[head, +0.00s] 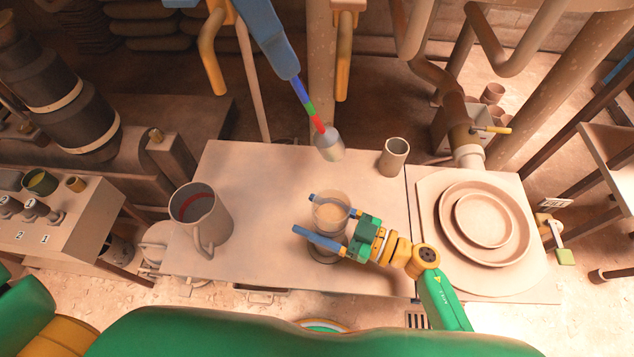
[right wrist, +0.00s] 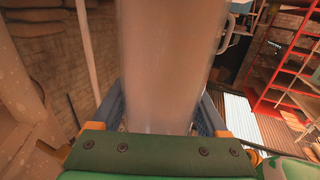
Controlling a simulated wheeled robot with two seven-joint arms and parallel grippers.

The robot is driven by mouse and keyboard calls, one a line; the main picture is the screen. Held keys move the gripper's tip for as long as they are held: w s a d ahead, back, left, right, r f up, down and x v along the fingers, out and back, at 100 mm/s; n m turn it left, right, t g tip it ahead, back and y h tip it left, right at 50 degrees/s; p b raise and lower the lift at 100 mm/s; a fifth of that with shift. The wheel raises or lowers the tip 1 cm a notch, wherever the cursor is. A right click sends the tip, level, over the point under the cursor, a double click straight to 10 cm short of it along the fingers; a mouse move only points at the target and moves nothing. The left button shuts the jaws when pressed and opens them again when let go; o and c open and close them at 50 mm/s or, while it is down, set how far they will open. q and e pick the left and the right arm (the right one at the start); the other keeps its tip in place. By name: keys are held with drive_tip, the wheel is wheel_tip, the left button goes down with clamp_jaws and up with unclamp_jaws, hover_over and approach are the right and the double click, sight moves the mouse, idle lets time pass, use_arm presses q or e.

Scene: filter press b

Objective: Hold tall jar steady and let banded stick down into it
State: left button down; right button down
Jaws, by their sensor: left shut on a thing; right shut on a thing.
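The tall jar (head: 331,212) is clear and stands upright on the table, with its pale inside showing from above. My right gripper (head: 317,220) is shut around it, one blue finger on each side. In the right wrist view the jar (right wrist: 165,70) fills the space between the fingers (right wrist: 165,115). The banded stick (head: 309,100) has blue, green and red bands and a grey, thicker lower end. My left gripper (head: 289,70) is shut on its upper part, which the blue finger hides. The stick hangs tilted in the picture, its lower end apart from the jar and above its mouth in the picture.
A large mug (head: 200,215) with a dark red line inside stands left on the table (head: 265,200). A small cup (head: 394,157) stands behind the jar to the right. Round nested dishes (head: 486,222) lie at the right. A pipe with a yellow-handled tap (head: 490,129) stands behind them.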

use_arm(q)
wheel_tip(320, 180, down, 8)
drive_tip(key=shift+f, duration=0.2)
drive_tip(key=c, duration=0.7)
unclamp_jaws()
drive_tip(key=shift+r, duration=0.15)
drive_tip(key=v, duration=1.2)
use_arm(e)
unclamp_jaws()
